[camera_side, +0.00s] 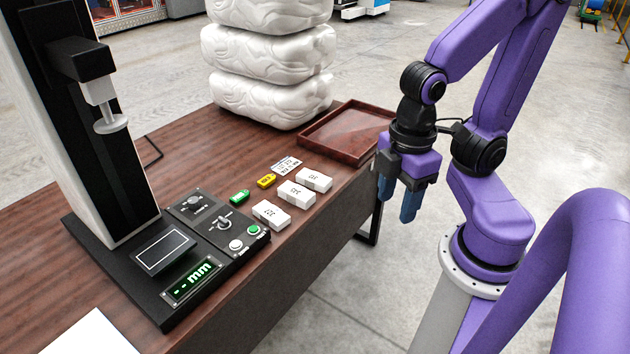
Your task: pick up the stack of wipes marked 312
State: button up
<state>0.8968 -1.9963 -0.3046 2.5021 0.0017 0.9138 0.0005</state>
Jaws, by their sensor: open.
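Three small white blocks with dark marks on top, looking like stacks of wipes, lie in a slanting row on the brown table: a near one (271,214), a middle one (296,194) and a far one (314,180). The marks are too small and turned to read, so I cannot tell which is 312. My gripper (398,203) hangs to the right of the blocks, beyond the table's edge, with its blue fingers pointing down. It is open and empty, apart from all the blocks.
A black gauge stand (185,278) with display, knobs and buttons stands left of the blocks. Green (239,196) and yellow (266,181) tags and a printed card (286,165) lie beside them. A brown tray (345,134) and a tall white lumpy stack (270,62) stand behind.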

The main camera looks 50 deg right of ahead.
jog(key=o, duration=0.7)
jog(key=shift+c, duration=0.2)
